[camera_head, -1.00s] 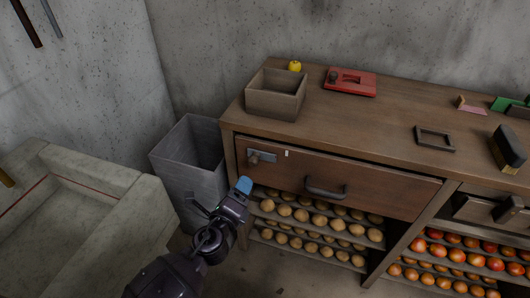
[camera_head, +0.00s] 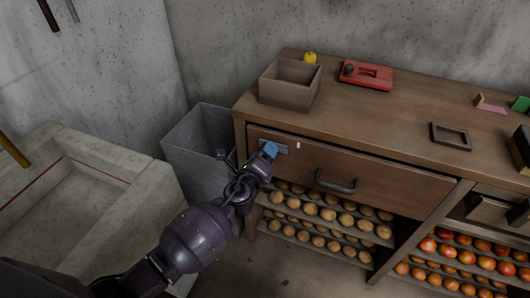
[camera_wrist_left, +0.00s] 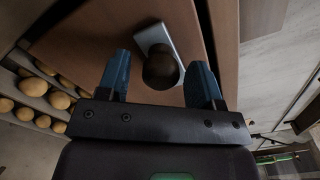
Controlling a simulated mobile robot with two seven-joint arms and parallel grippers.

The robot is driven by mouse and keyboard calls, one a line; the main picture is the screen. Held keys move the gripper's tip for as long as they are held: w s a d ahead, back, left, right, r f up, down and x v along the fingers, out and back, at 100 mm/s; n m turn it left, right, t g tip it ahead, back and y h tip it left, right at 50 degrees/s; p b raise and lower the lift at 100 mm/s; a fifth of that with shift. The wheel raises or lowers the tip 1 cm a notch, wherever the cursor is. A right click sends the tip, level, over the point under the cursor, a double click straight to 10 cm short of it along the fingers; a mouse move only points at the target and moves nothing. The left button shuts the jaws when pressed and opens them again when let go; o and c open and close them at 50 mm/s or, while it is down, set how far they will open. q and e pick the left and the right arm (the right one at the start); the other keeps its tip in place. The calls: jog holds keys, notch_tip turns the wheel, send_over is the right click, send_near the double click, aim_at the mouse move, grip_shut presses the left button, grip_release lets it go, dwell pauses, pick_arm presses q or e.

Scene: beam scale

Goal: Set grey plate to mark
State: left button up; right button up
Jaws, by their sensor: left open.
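The grey plate (camera_head: 283,149) is on the drawer front at its upper left, partly hidden by my gripper in the head view. In the left wrist view the grey plate (camera_wrist_left: 152,36) shows as a pale metal strip with a dark round knob (camera_wrist_left: 161,70) on it. A small white mark (camera_head: 298,145) is on the drawer front just right of the plate. My left gripper (camera_head: 269,150) is at the plate. In the wrist view its blue fingers (camera_wrist_left: 160,76) are open, one on each side of the knob, with gaps visible. My right gripper is not in view.
The drawer (camera_head: 350,180) has a dark handle (camera_head: 336,183) right of the plate. Slatted shelves of potatoes (camera_head: 328,214) lie below. A grey bin (camera_head: 200,150) stands left of the bench. An open box (camera_head: 290,85) and a red device (camera_head: 366,75) sit on top.

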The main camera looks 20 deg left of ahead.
pick_arm(q)
jog(key=shift+w, duration=0.35)
jog(key=shift+c, duration=0.2)
grip_shut()
jog(key=d, duration=0.3)
jog(key=shift+s, duration=0.1)
jog(key=shift+o, duration=0.2)
grip_release()
jog(key=shift+s, duration=0.1)
jog(key=s, duration=1)
jog(key=shift+s+a, duration=0.15)
jog(key=shift+s, duration=0.2)
